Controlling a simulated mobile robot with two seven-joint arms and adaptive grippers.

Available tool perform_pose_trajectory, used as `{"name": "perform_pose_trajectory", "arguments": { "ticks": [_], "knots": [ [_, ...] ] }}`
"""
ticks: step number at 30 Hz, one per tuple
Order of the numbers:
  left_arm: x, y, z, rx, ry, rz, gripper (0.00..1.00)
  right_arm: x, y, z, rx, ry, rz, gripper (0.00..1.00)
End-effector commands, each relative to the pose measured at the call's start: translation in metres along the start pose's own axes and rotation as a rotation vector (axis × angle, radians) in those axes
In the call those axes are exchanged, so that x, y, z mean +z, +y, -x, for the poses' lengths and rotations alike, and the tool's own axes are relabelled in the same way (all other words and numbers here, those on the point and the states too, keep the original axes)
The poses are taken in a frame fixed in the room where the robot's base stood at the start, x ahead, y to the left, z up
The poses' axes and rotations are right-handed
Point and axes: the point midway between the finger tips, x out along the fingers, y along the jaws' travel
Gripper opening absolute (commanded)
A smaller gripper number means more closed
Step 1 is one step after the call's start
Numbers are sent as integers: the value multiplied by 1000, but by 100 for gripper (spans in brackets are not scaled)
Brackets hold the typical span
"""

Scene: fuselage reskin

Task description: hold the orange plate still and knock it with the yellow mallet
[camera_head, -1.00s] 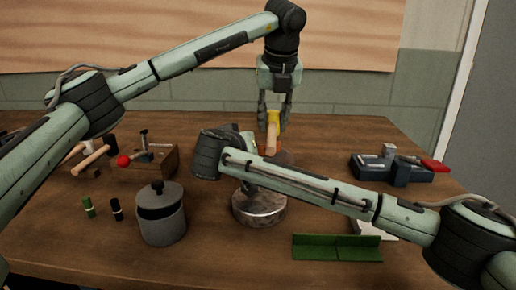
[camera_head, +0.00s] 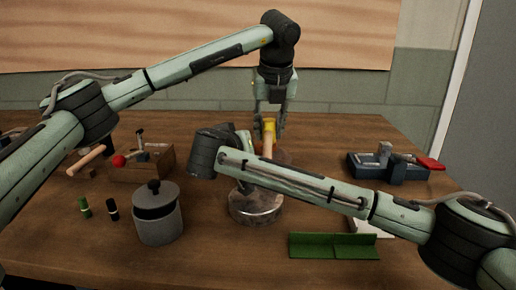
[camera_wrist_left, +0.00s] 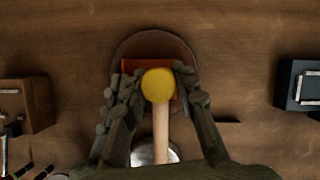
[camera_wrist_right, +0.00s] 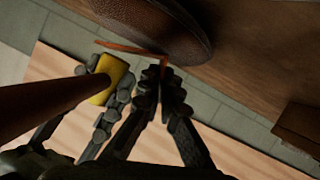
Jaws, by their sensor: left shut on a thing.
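My left gripper (camera_wrist_left: 150,100) is shut on the yellow mallet, whose yellow head (camera_wrist_left: 158,86) and wooden handle (camera_wrist_left: 161,130) show between its fingers. In the head view the mallet (camera_head: 267,147) is upright-looking below the left gripper (camera_head: 268,112). The orange plate (camera_wrist_left: 131,68) lies on a round brown leather pad (camera_wrist_left: 119,58), under the mallet head and partly hidden by it. In the right wrist view the plate (camera_wrist_right: 125,46) is seen edge-on, with the mallet head (camera_wrist_right: 112,75) close to it but apart. My right gripper (camera_wrist_right: 164,74) is shut on the plate's bent edge.
A round metal base (camera_head: 256,209) stands in front of the pad. A lidded grey pot (camera_head: 159,221), a wooden block with tools (camera_head: 153,165) and small cylinders are at left. A dark vise-like tool (camera_head: 385,168) and green angle piece (camera_head: 333,246) are at right.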

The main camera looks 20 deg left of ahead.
Motion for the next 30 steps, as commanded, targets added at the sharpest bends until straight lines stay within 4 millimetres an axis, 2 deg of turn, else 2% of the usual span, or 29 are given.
{"name": "perform_pose_trajectory", "arguments": {
  "ticks": [3, 10, 21, 30],
  "knots": [
    [-3, 0, -6, 0, 1, -1, 0, 0, 0, 0, 0, 0, 0, 0],
    [-2, 0, -4, 0, 0, -1, 0, 0, 0, 0, 0, 1, 0, 0],
    [9, -1, 22, -1, -1, -1, 0, 0, 0, 0, 0, 0, 0, 0],
    [9, 0, 23, -1, 0, -1, 0, 0, 0, 0, 0, 0, 0, 0]
  ]
}}
